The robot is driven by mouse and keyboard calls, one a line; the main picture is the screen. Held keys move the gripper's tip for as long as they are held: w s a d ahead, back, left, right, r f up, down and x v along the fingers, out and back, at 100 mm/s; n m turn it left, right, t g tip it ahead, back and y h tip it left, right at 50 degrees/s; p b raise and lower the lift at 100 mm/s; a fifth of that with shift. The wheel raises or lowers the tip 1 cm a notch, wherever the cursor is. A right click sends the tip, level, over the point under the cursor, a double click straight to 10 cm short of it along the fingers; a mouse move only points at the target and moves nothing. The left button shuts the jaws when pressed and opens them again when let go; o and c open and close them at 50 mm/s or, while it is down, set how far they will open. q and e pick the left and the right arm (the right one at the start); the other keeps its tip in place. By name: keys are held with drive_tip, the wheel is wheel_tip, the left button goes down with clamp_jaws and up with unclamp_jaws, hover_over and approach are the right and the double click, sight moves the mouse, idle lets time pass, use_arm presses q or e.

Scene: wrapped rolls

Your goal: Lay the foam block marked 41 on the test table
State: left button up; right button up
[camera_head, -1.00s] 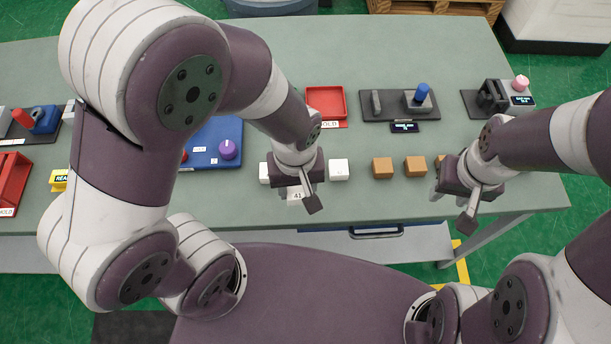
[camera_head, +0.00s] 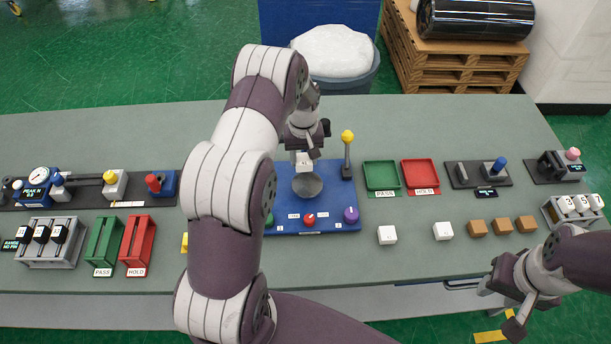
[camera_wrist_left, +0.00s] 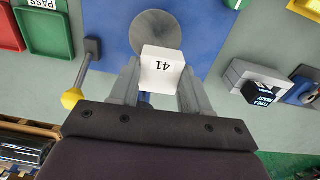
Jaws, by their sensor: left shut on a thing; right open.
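The white foam block marked 41 (camera_wrist_left: 162,75) is between the fingers of my left gripper (camera_head: 304,158), which is shut on it. Its 41 label shows in the left wrist view; the block also shows in the head view (camera_head: 304,165). A round grey disc (camera_head: 308,187), which looks like the test table, sits on a blue base (camera_head: 340,212). The block is at the disc's far edge in the head view and overlaps it in the wrist view (camera_wrist_left: 160,30); whether they touch, I cannot tell. My right gripper (camera_head: 507,308) is open and empty at the table's front right.
A yellow-knobbed lever (camera_head: 347,150) stands close right of my left gripper. Coloured knobs (camera_head: 309,219) line the base's front. White blocks (camera_head: 387,235) and brown blocks (camera_head: 502,226) sit to the right. Green (camera_head: 381,175) and red (camera_head: 421,173) trays lie behind them.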

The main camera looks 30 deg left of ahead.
sight(308, 168)
use_arm(q)
drive_tip(key=shift+s+d, duration=0.1)
drive_tip(key=shift+w+d, duration=0.5)
drive_tip(key=shift+d, duration=0.15)
drive_tip(key=shift+s+a+f, duration=0.25)
drive_tip(key=shift+a, duration=0.05)
drive_tip(key=shift+s+a+f+b, duration=0.1)
drive_tip(key=shift+f+b, duration=0.2)
drive_tip(key=shift+b, duration=0.1)
drive_tip(key=f, duration=0.1)
drive_tip(key=f+b, duration=0.2)
drive_tip(key=shift+w+d+f, duration=0.2)
drive_tip(key=shift+d+f, duration=0.05)
drive_tip(key=shift+f, duration=0.05)
drive_tip(key=shift+f+b, duration=0.2)
drive_tip(key=shift+b, duration=0.2)
drive_tip(key=shift+s+a, duration=0.1)
drive_tip(key=shift+a, duration=0.05)
use_arm(e)
drive_tip(key=f, duration=0.3)
drive_tip(key=shift+w+d+f, duration=0.35)
drive_tip(key=shift+d+f, duration=0.05)
drive_tip(key=shift+d, duration=0.1)
